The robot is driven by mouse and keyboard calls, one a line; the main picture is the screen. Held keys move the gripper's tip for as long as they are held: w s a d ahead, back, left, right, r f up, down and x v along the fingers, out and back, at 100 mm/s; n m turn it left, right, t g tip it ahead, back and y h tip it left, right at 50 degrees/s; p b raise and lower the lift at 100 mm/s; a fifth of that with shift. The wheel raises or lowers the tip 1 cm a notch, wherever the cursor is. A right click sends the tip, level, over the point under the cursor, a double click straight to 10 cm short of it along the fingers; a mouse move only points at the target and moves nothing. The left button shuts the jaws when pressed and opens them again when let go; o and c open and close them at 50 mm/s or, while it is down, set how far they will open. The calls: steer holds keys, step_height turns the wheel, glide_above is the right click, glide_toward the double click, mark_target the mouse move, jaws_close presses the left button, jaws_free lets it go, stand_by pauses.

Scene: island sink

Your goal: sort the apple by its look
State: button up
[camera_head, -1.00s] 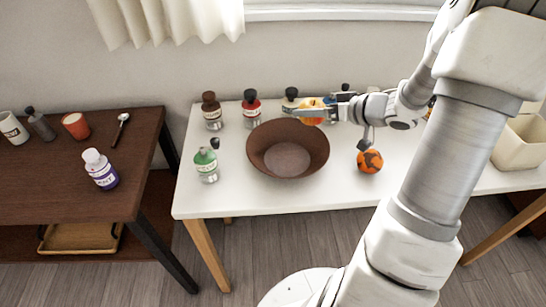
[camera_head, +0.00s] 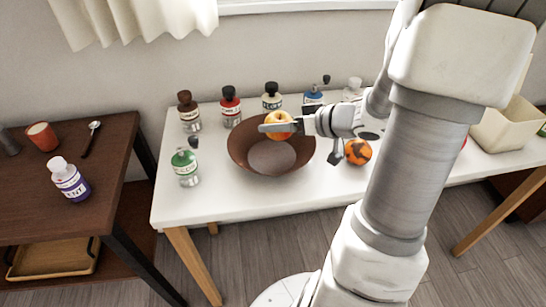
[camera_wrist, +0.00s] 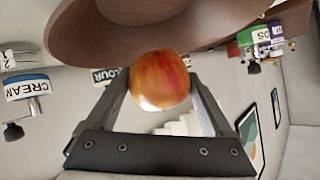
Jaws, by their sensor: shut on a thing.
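A yellow-red apple (camera_head: 279,121) is held at the back part of the brown bowl (camera_head: 240,150), over its rim or inside. I cannot tell its exact height. In the wrist view the apple (camera_wrist: 160,78) sits between both fingers, its skin blushed red and yellow and smooth on the side that shows. My gripper (camera_head: 281,128) is shut on it, and the bowl's brown wall (camera_wrist: 130,40) is close beyond it. An orange fruit with dark patches (camera_head: 358,151) lies on the white table right of the bowl. A beige bin (camera_head: 500,128) stands at the far right, partly behind my arm.
Several bottles stand behind the bowl, among them a red one (camera_head: 230,106) and a blue one (camera_head: 313,98). A green bottle (camera_head: 185,166) is front left. The white table (camera_head: 215,205) is clear along its front. A dark table (camera_head: 110,150) stands left.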

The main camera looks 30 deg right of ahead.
steer(key=shift+f+b, duration=1.45)
steer(key=shift+f, duration=0.05)
steer(key=o, duration=1.3)
steer(key=shift+c, duration=0.2)
steer(key=shift+r, duration=0.1)
steer(key=p+v, duration=0.6)
steer(key=v, duration=1.1)
steer(key=shift+p, duration=0.4)
steer(key=shift+s+d+r, duration=0.1)
steer(key=shift+s, duration=0.05)
